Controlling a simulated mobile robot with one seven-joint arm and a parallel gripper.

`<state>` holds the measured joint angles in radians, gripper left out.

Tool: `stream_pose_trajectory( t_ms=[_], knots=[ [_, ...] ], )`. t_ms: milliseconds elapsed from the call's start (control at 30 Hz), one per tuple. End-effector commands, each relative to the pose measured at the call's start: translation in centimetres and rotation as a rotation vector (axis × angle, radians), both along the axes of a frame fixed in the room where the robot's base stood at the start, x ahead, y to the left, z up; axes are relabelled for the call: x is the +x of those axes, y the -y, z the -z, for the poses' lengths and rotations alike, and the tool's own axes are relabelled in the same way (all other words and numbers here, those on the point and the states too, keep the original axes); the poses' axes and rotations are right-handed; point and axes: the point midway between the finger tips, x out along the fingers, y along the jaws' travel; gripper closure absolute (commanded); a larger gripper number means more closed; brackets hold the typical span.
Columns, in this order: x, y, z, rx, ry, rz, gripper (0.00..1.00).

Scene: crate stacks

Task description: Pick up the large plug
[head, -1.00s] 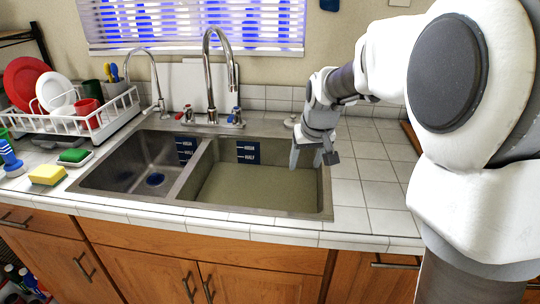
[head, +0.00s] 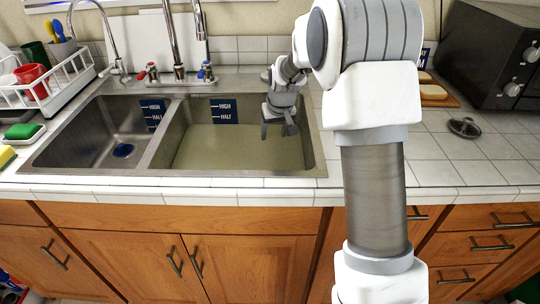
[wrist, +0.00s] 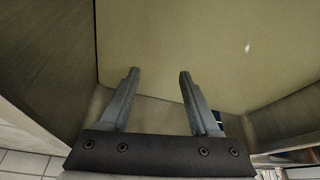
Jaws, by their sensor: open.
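A dark round lid-like piece with a knob, which looks like the large plug (head: 464,128), lies on the white tiled counter right of the sink in the head view. My gripper (head: 279,130) points down over the right side of the right sink basin (head: 190,160), well left of that piece. In the wrist view my gripper (wrist: 160,73) is open, with nothing between its fingers. Below the fingers is a flat olive surface with one small bright spot. No plug shows in the wrist view.
The faucet (head: 178,40) stands behind the sink. A dish rack (head: 50,90) is at left. A dark oven (head: 495,60) and bread on a board (head: 435,92) are at right. Counter tiles around the round piece are clear.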

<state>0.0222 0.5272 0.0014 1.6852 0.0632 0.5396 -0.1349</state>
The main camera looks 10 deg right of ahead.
Motion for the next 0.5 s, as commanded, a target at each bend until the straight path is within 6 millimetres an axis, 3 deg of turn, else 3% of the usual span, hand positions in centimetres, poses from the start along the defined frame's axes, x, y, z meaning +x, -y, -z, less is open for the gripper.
stream_pose_trajectory(
  t_ms=[100, 333, 500],
  knots=[
    [0.8, -0.1, 2.0, 0.0, 0.0, 0.0, 0.37],
    [1.4, -0.1, 3.3, 0.0, 0.0, 0.0, 0.37],
    [2.8, -0.3, 5.6, 0.0, 0.0, 0.0, 0.37]
  ],
)
